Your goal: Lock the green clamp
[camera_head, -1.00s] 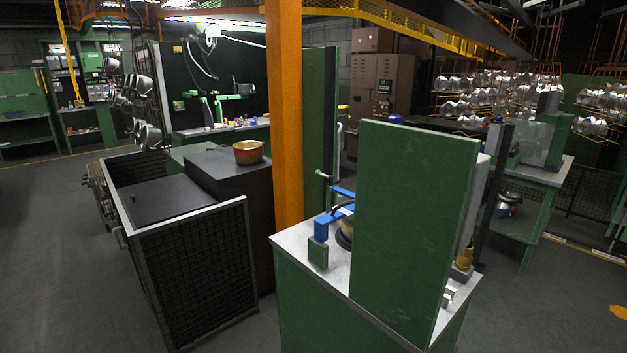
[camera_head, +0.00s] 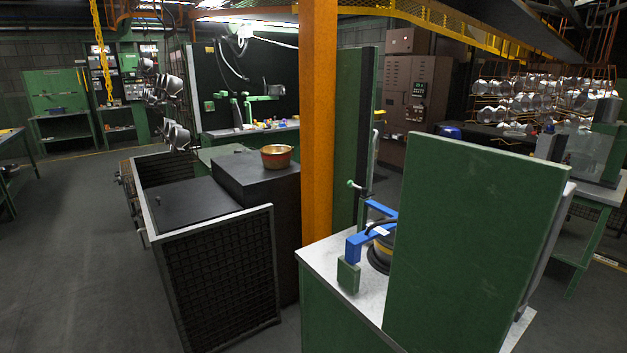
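A blue clamp-like part (camera_head: 368,240) stands on the pale top of a green bench (camera_head: 340,262), at a round black and yellow piece (camera_head: 381,252). A green block (camera_head: 348,275) sits below the blue part's front end. A thin upright handle with a pale green tip (camera_head: 354,185) rises behind it. A green arm-like fixture (camera_head: 252,99) stands on the far workbench. I cannot tell which of these is the green clamp, or whether any clamp is locked. A large green panel (camera_head: 470,235) hides the right part of the bench top. Neither gripper is in view.
An orange post (camera_head: 318,130) rises directly behind the bench. A black mesh cart (camera_head: 220,280) stands left of it, with a copper-coloured pot (camera_head: 276,157) on a dark box (camera_head: 255,185). Pots hang on racks (camera_head: 540,105) at the right back. Open floor (camera_head: 75,250) lies at the left.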

